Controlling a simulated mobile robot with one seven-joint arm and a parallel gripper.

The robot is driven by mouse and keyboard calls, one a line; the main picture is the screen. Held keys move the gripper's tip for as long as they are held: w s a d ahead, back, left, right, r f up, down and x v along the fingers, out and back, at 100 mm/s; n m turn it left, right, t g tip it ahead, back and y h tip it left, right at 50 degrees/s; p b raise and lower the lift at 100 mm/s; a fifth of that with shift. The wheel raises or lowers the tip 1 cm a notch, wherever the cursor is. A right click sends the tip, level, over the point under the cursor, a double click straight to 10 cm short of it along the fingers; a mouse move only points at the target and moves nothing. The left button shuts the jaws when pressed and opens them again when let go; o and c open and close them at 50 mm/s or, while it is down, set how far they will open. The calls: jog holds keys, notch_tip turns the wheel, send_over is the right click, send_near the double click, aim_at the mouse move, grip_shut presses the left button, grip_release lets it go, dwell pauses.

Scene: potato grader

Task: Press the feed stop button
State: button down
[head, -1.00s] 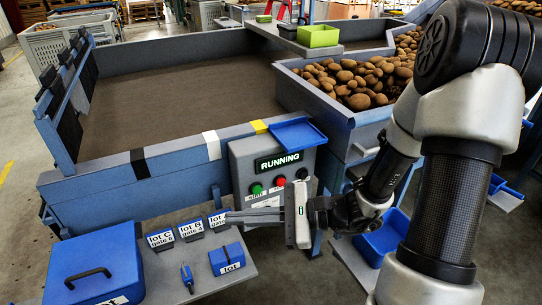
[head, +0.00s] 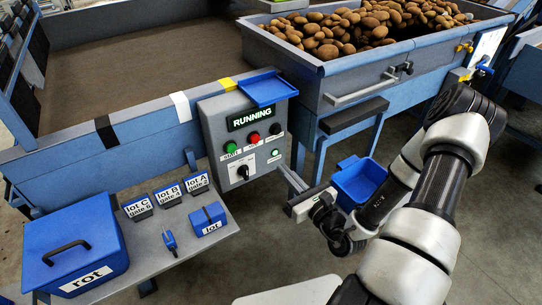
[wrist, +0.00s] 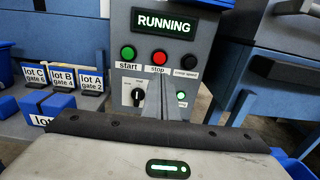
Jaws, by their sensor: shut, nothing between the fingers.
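The grey control panel (head: 208,120) hangs on the front of the blue grader and its display (head: 250,117) reads RUNNING. The red stop button (head: 253,137) sits between the green start button (head: 230,147) and a black button (head: 276,129). In the wrist view the red button (wrist: 160,57) is labelled stop, right of the green start button (wrist: 128,53). My gripper (head: 283,172) is shut and empty, its fingers pointing toward the panel, below and right of the buttons. In the wrist view the closed fingers (wrist: 170,108) show below the red button. I cannot see any contact with the panel.
A side shelf (head: 205,232) holds a blue rot box (head: 75,235), lot cards and a small blue lot box (head: 208,221). A blue bin (head: 358,180) stands behind my gripper. A potato hopper (head: 310,75) with a grey handle is at upper right.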

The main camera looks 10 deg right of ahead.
aim_at(256, 140)
jog(key=b+x, duration=0.2)
jog(key=x, duration=1.1)
jog(key=shift+f, duration=0.1)
jog(key=shift+w+a, duration=0.1)
jog(key=shift+w, duration=0.15)
